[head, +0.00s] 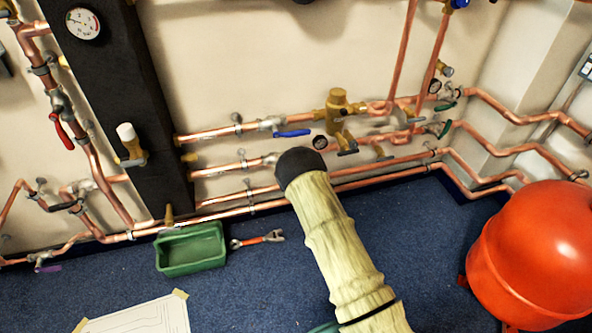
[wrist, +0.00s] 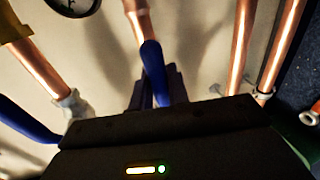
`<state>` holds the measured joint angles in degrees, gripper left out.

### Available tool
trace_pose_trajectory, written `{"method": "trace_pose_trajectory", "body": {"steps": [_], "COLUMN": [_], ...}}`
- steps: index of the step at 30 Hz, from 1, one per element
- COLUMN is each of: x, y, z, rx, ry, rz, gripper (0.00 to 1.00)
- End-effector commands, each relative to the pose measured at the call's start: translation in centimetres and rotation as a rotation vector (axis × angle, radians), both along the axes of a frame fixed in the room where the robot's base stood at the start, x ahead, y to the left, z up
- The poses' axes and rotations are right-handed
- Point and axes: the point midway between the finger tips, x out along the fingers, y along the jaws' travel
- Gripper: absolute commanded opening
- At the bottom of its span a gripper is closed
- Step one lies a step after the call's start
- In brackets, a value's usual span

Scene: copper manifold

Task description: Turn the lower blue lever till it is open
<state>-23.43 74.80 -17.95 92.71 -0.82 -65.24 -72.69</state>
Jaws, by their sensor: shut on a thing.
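The lower blue lever (wrist: 154,70) shows in the wrist view, below a fitting on a copper pipe (wrist: 136,12). It slants only slightly from that pipe's line. My gripper (wrist: 160,88) is shut on the lever, with a dark finger on each side of it. The lever's lower end is hidden by the gripper body. In the head view my arm's dark end covers this lever and the fingers. The upper blue lever (head: 292,133) lies along its copper pipe; a blue lever also shows at the left of the wrist view (wrist: 25,121).
Copper pipes (head: 225,172) run along the wall, close around my gripper. A brass valve (head: 338,104) and small gauge stand to the right. A red tank (head: 535,250) is at the right. A green tray (head: 190,249) and red-handled wrench (head: 258,240) lie on the blue floor.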

Motion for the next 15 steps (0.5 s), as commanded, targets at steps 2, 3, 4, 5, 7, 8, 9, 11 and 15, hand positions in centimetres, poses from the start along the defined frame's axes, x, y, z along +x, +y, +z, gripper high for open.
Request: {"method": "trace_pose_trajectory", "body": {"steps": [2, 3, 4, 5, 7, 8, 9, 11, 15], "x": [-0.03, -0.03, -0.03, -0.03, -0.03, -0.03, -0.03, -0.03, -0.02], "y": [-0.25, -0.25, -0.25, -0.25, -0.25, -0.25, -0.25, -0.21, -0.09], "z": [-0.10, -0.10, -0.09, -0.10, -0.09, -0.09, -0.09, -0.07, -0.04], "rx": [-0.006, -0.005, -0.005, -0.005, -0.005, -0.005, -0.005, -0.004, -0.003], "ry": [0.001, 0.002, 0.002, 0.002, 0.002, 0.002, 0.002, 0.002, 0.001], "rz": [-0.003, -0.003, -0.003, -0.003, -0.003, -0.003, -0.002, -0.002, -0.001], "gripper": [0.00, 0.00, 0.00, 0.00, 0.00, 0.21, 0.29, 0.36, 0.36]}}
